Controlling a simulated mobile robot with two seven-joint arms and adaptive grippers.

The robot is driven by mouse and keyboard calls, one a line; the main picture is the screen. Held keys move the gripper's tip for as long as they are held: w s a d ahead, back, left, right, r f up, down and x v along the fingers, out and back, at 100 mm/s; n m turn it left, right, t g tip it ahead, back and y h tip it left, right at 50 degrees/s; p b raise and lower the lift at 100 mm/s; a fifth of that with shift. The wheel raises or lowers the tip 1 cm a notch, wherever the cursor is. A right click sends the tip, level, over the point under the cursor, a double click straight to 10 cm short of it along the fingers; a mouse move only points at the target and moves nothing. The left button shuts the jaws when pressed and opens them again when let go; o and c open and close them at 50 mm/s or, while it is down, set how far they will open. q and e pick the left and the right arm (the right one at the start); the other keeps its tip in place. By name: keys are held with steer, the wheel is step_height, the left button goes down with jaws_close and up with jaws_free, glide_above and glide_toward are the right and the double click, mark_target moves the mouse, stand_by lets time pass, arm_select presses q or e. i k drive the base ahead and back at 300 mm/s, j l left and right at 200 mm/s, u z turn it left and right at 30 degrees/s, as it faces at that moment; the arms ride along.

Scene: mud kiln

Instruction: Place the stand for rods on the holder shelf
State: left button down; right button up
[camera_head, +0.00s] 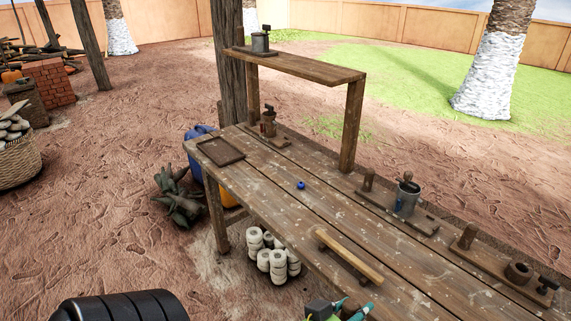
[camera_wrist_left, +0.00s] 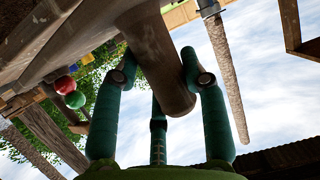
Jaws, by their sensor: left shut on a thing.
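My left gripper (camera_head: 347,306) shows its green body and teal fingers at the bottom edge of the head view. In the left wrist view the gripper (camera_wrist_left: 158,70) is shut on a thick brown wooden cylinder (camera_wrist_left: 150,45), with fingers on both sides. I cannot tell whether this is part of the stand for rods. A pale wooden bar (camera_head: 348,256) on dark supports lies at the table's near edge, just above the gripper. The raised wooden shelf (camera_head: 310,66), probably the holder shelf, stands along the table's back. My right gripper is not in view.

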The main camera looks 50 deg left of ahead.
mark_target(302, 65)
steer(key=j, duration=0.65)
steer(key=j+u, duration=0.1)
steer(key=j, duration=0.6)
steer(key=i+j, duration=0.1)
steer(key=j, duration=0.55)
steer(key=i+j+u, duration=0.1)
steer(key=j, duration=1.25)
steer(key=i+u, duration=0.05)
